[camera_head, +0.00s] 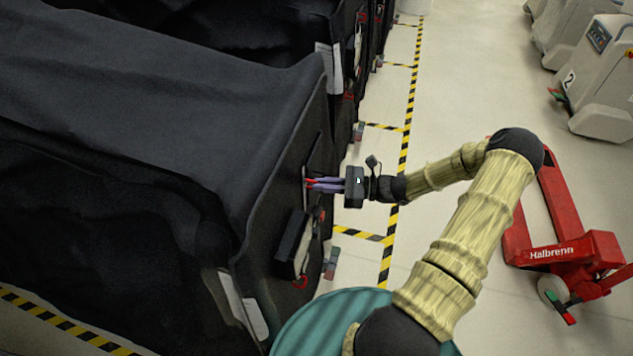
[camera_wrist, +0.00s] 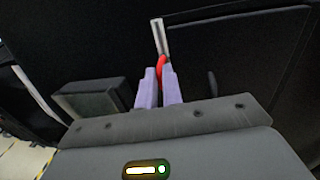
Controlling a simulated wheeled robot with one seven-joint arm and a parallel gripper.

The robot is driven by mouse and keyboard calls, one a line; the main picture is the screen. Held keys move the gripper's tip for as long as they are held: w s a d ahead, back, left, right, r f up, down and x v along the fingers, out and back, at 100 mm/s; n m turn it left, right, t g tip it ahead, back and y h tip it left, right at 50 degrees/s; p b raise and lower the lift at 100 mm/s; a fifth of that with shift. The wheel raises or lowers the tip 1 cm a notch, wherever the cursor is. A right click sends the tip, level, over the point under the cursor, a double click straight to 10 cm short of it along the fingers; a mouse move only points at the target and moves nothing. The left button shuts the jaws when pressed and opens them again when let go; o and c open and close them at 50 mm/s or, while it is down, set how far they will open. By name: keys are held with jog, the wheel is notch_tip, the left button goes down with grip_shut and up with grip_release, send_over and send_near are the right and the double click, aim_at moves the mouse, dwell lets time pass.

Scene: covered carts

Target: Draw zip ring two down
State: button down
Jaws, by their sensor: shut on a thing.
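My gripper (camera_head: 312,185) is at the front face of a black covered cart (camera_head: 265,180), and its purple fingers reach toward the cover. In the wrist view my gripper (camera_wrist: 158,88) is shut on a red zip ring (camera_wrist: 162,66), which shows between and just above the fingertips. A pale grey strip (camera_wrist: 160,36) runs up from the ring on the black cover. In the head view the red ring (camera_head: 310,183) is a small red spot at the fingertips. Another red ring (camera_head: 301,281) hangs lower on the cart, below a dark box.
The dark box (camera_head: 292,243) juts from the cart below my gripper; it also shows left of the fingers in the wrist view (camera_wrist: 100,98). A red pallet jack (camera_head: 565,250) stands at right. Grey numbered machines (camera_head: 598,85) stand behind it. Striped tape (camera_head: 404,150) marks open floor.

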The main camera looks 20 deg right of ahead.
jog(key=b, duration=0.5)
send_near(304, 205)
jog(key=x, duration=0.4)
jog(key=shift+a+f, duration=0.1)
jog(key=shift+a, duration=0.05)
jog(key=c, duration=1.5)
grip_release()
jog(key=shift+c, duration=0.2)
jog(key=b+v, duration=0.3)
jog(key=v, duration=1.4)
jog(key=shift+d+b, duration=0.2)
jog(key=shift+b, duration=0.2)
jog(key=shift+a, duration=0.1)
